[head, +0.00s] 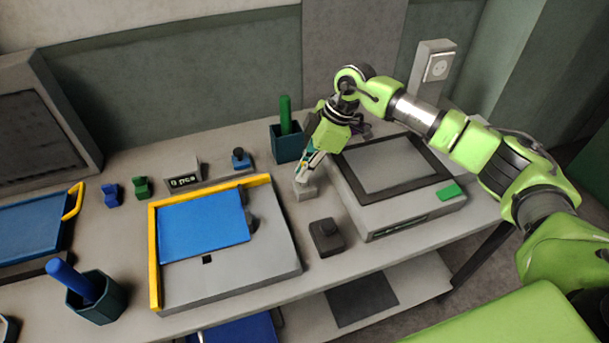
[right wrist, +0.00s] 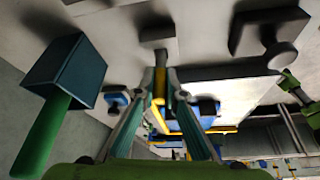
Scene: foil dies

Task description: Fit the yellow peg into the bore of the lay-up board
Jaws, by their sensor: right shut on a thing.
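The lay-up board (head: 270,265) is a grey slab on the bench with a yellow L-shaped fence (head: 153,260) and a blue sheet on top. A small dark square opening (head: 207,260), which looks like the bore, shows in front of the sheet. My right gripper (head: 304,177) is to the right of the board, pointing down just above a small grey block (head: 305,190). In the right wrist view its fingers (right wrist: 160,78) are shut on the narrow yellow peg (right wrist: 159,86). The fingers mostly hide the peg, and I cannot tell whether it touches the block. My left gripper is out of view.
A dark knob block (head: 326,237) stands in front of the gripper. A grey flat-topped device (head: 385,235) is to the right, and a teal cup with a green rod (head: 286,143) behind. Another cup (head: 100,304) holds a blue rod at front left.

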